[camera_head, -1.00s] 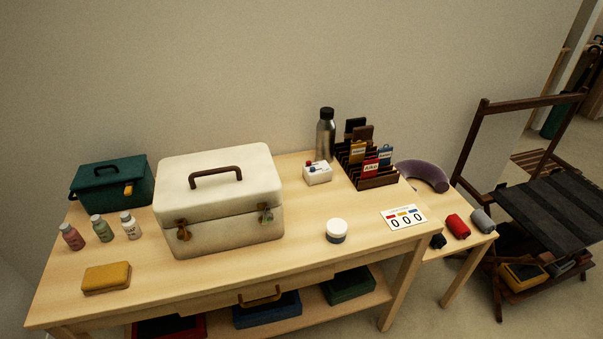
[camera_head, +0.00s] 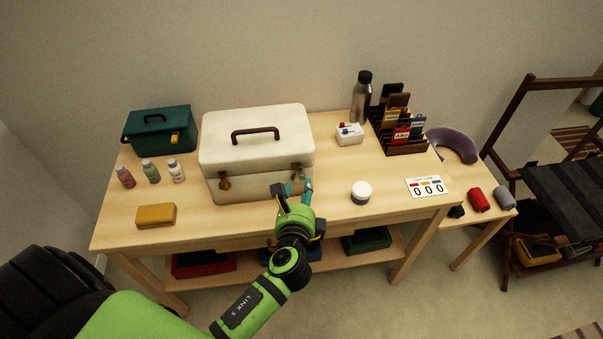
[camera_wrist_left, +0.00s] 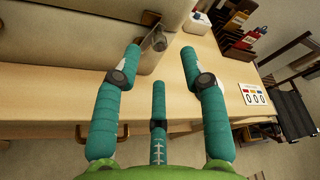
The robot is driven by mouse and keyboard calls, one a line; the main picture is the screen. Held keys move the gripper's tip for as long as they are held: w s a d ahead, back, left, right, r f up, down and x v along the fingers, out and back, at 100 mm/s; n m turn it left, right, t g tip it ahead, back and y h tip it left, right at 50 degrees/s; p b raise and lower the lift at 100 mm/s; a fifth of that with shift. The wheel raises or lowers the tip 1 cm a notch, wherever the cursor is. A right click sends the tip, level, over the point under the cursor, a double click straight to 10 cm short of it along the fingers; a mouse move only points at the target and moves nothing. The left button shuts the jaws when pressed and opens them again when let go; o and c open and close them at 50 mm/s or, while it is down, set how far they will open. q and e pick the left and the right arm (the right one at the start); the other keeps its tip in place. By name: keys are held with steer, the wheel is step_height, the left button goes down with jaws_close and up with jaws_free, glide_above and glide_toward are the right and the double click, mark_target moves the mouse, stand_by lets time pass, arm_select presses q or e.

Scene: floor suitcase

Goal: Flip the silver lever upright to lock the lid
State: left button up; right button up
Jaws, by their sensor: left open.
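The cream case (camera_head: 258,137) stands on the table with its lid down. Its silver lever (camera_head: 300,173) is at the right end of the front, and in the left wrist view the lever (camera_wrist_left: 157,41) hangs on the seam near the case corner. I cannot tell its exact angle. A brass latch (camera_head: 224,183) sits at the left end of the front. My left gripper (camera_head: 294,191) is open and empty just in front of the lever. In the left wrist view its teal fingers (camera_wrist_left: 160,60) are spread on both sides below the lever, apart from it. My right gripper does not show.
A yellow block (camera_head: 156,215) and several small bottles (camera_head: 150,171) are at the left. A number card (camera_head: 427,187) lies at the right. The table front is mostly clear.

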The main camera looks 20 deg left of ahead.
mark_target(301, 179)
arm_select(q)
steer(key=x, duration=0.6)
steer(key=shift+w+a+f, duration=0.1)
steer(key=shift+w+f, duration=0.05)
steer(key=shift+w, duration=0.15)
jaws_close()
